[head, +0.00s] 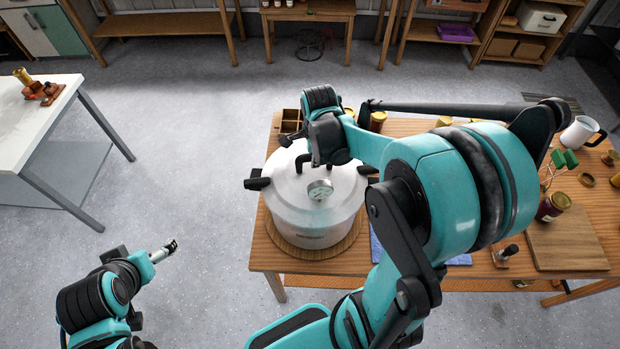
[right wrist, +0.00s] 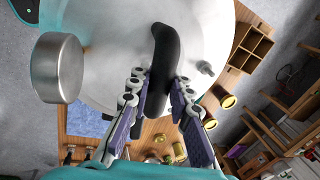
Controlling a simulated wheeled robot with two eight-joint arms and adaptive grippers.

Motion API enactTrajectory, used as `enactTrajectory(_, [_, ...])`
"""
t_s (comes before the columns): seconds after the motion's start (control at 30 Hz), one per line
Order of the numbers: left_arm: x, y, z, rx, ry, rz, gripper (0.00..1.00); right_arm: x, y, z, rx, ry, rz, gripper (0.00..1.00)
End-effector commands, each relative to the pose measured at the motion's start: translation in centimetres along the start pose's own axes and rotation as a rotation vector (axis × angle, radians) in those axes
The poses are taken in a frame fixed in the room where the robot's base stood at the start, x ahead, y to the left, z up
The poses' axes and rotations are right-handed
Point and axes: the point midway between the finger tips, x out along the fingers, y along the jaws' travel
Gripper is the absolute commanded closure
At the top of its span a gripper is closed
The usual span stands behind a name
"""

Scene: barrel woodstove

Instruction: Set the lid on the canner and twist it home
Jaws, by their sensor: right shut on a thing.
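The canner (head: 310,230) is a big pale metal pot on a round wooden board at the table's left end. Its lid (head: 285,175) is pale metal with a round gauge (head: 320,189) and lies over the pot's top. I cannot tell whether it is locked. A black side handle (head: 257,183) sticks out at the left. My right gripper (right wrist: 160,88) is shut on the lid's black handle (right wrist: 160,50), above the lid; the gauge (right wrist: 59,68) is beside it. My left gripper (head: 170,248) is low at the left, away from the canner; its finger opening is unclear.
The wooden table (head: 300,262) holds a divided wooden box (head: 291,122) behind the canner. To the right are a dark jar (head: 553,206), a cutting board (head: 567,240) and a white pitcher (head: 580,132). A white side table (head: 30,110) stands left, with open floor between.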

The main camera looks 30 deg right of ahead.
Motion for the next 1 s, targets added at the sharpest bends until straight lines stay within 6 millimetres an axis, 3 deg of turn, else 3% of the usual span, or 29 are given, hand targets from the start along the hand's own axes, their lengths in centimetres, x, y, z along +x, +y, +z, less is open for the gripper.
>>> enactTrajectory(0.23, [-0.04,0.0,-0.03,0.0,0.0,0.0,0.08,-0.12,-0.2,-0.01,0.007,0.002,-0.004,1.0])
enactTrajectory(0.87, [0.37,0.0,0.26,0.0,0.0,0.0,0.08,-0.12,-0.27,0.02,0.229,0.046,-0.004,1.0])
enactTrajectory(0.9, [0.35,0.0,0.25,0.0,0.0,0.0,0.08,-0.16,-0.27,-0.01,0.24,0.048,-0.004,0.75])
enactTrajectory(0.97, [0.32,0.0,0.23,0.0,0.0,0.0,0.08,-0.17,-0.26,-0.02,0.237,0.047,-0.004,0.6])
enactTrajectory(1.0, [0.32,0.0,0.23,0.0,0.0,0.0,0.08,-0.17,-0.23,-0.01,0.237,0.047,-0.004,0.56])
